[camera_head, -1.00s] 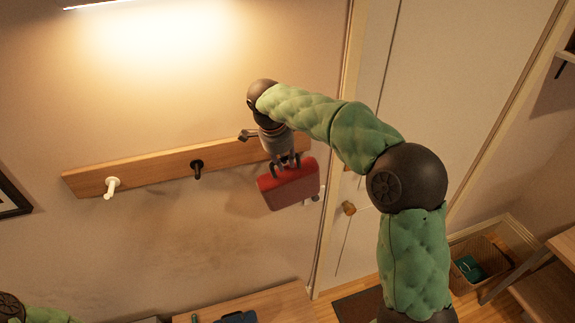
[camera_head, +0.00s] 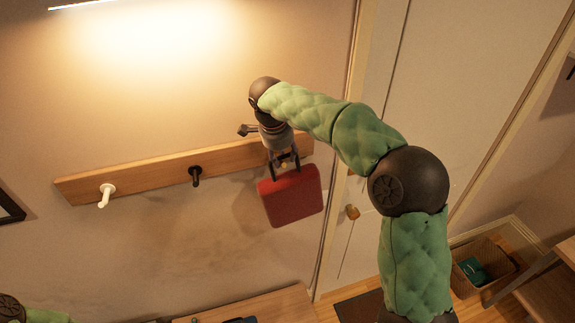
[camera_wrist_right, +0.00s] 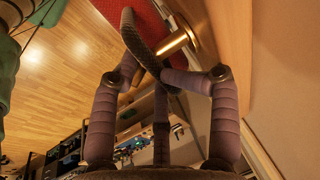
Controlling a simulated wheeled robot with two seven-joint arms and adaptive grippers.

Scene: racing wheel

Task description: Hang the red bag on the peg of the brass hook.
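The red bag (camera_head: 292,197) hangs upright below my right gripper (camera_head: 284,168), in front of the right end of the wooden rail. In the right wrist view, my gripper (camera_wrist_right: 148,74) has its fingertips drawn in on the bag's dark curved handle (camera_wrist_right: 142,40). Part of the red bag (camera_wrist_right: 152,14) shows at the top of that view. The peg of the brass hook (camera_wrist_right: 177,41) is right by the handle, which crosses its near end. I cannot tell whether the handle loops over the peg. My left gripper is out of view.
The wooden rail (camera_head: 140,177) also carries a white hook (camera_head: 105,195) at the left and a black hook (camera_head: 195,176) in the middle. The door (camera_head: 400,120) is right of the rail. A bench (camera_head: 285,303) stands below; a basket (camera_head: 490,265) is on the floor.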

